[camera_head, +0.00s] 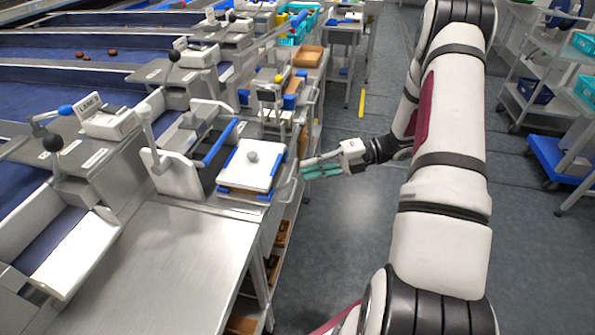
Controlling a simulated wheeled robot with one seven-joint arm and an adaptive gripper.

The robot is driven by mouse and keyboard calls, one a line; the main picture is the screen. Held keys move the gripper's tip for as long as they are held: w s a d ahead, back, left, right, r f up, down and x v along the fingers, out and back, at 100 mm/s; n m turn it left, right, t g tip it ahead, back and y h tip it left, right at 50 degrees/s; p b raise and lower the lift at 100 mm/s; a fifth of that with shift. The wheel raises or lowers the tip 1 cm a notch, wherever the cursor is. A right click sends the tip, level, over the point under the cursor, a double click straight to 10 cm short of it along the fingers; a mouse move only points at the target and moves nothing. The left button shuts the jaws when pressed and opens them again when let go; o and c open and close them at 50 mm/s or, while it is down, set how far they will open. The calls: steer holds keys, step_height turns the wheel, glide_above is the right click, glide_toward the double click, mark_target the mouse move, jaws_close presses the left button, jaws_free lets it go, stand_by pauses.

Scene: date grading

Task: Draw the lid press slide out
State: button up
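The lid press slide appears to be the white plate (246,176) with a grey round knob on top and blue edges, at the right edge of the steel bench. A grey curved handle (286,187) stands at its right side. The white press frame (172,176) with a blue bar is just left of it. My gripper (304,168) reaches in from the right, level, its teal-padded fingers pointing left at the handle. The fingertips are very close to the handle; I cannot tell whether they touch it or how far apart they are.
The steel bench top (160,265) in front of the press is bare. Shelves with brown trays (282,236) sit below the bench edge. The grey aisle floor (345,235) right of the bench is clear. A blue cart (562,160) stands at the far right.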

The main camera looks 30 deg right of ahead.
steer(key=v, duration=0.7)
steer(key=shift+d, duration=0.15)
steer(key=shift+r, duration=0.1)
steer(key=s+a+r+n+g+h, duration=0.2)
steer(key=a+r+n+g+h, duration=0.1)
steer(key=a+r+n, duration=0.5)
steer(key=s+a+r+n+g+h, duration=0.35)
steer(key=a+r+n, duration=0.3)
steer(key=n, duration=0.25)
steer(key=s+a+r+n+t+h, duration=0.2)
steer(key=s+n, duration=0.5)
steer(key=n, duration=0.5)
steer(key=s+a+r+n+t+h, duration=0.2)
steer(key=s+a+r+n+h, duration=0.3)
steer(key=n, duration=0.7)
steer(key=shift+s+a+r+t+h, duration=0.2)
steer(key=shift+s+r+t+h, duration=0.25)
steer(key=shift+s, duration=0.75)
